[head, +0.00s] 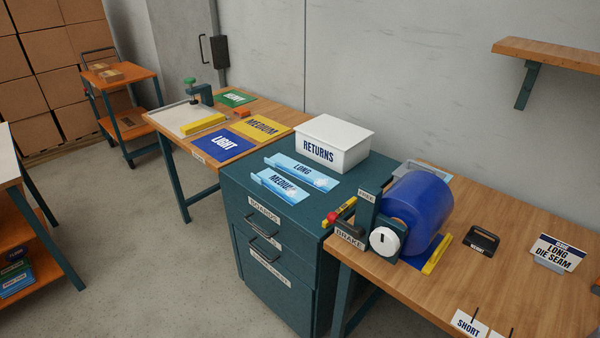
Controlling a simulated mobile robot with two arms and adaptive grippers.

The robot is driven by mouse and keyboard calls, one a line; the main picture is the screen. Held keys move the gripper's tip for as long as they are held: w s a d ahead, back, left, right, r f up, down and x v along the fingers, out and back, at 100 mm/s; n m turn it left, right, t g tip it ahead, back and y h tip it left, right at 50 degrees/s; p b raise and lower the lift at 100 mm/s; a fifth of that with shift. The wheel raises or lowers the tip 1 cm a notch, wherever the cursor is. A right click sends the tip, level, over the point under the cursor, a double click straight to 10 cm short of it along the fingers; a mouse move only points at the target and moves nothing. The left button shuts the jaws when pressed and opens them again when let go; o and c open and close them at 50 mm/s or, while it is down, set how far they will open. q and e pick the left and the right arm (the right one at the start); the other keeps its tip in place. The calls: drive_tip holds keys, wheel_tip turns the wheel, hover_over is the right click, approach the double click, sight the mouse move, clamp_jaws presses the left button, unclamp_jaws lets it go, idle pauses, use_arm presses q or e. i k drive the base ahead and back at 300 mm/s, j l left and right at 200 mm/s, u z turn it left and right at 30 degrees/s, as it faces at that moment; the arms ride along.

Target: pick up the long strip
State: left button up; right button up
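A light-blue long tray marked LONG (301,169) lies on top of the dark teal cabinet, with a small whitish piece near its right end. I cannot tell whether a strip lies in it. A similar light-blue tray marked MEDIUM (280,186) lies in front of it, also with a whitish piece at its right end. A white stand marked LONG DIE SEAM (557,253) is on the right-hand bench. Neither of my grippers is in view.
A white RETURNS box (331,145) stands behind the trays on the teal cabinet (270,215). A blue roll (419,213) with a brake lever stands to the right. A bench with coloured mats (262,128) is to the left. The floor in front of the cabinet is clear.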

sight(313, 178)
drive_tip(key=i+j+u, duration=0.1)
drive_tip(key=i+u, duration=0.2)
drive_tip(key=i, duration=0.15)
drive_tip(key=i+u, duration=0.35)
drive_tip(key=i, duration=0.05)
